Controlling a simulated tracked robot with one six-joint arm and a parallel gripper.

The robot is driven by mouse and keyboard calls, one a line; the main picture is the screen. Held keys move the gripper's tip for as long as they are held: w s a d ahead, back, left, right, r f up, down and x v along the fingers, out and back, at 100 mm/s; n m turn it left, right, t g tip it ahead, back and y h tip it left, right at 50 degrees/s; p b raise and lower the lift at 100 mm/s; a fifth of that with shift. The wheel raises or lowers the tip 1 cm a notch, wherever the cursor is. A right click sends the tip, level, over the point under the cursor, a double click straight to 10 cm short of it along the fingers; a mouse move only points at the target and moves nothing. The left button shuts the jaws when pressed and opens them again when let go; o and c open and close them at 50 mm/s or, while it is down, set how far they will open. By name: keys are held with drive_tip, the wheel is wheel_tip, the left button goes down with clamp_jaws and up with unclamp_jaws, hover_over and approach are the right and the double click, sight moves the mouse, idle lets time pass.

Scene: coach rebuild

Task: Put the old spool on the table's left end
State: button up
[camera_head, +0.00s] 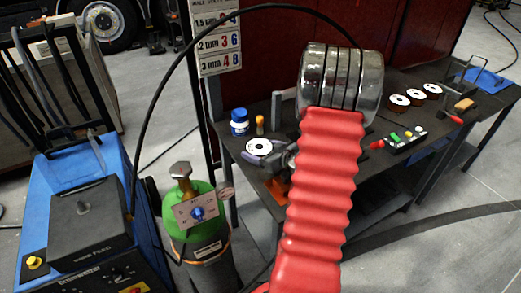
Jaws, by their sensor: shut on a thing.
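The old spool (258,147), a disc with a white face and a dark rim, is at the left end of the dark table (238,131). My gripper (276,157) is shut on its right side. I cannot tell whether the spool touches the tabletop or is held just above it. My red-sleeved arm comes in from the front and hides much of the gripper and the middle of the table.
A blue-and-white jar (240,122) and a small orange-topped bottle (260,125) stand behind the spool. Several other spools (400,100) lie on the table's right part, near a tray (406,141). A green gas cylinder (197,212) stands left of the table.

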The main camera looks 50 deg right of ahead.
drive_tip(key=o, duration=1.5)
drive_tip(key=shift+f, duration=0.1)
drive_tip(key=shift+s, duration=0.1)
drive_tip(key=v, duration=1.2)
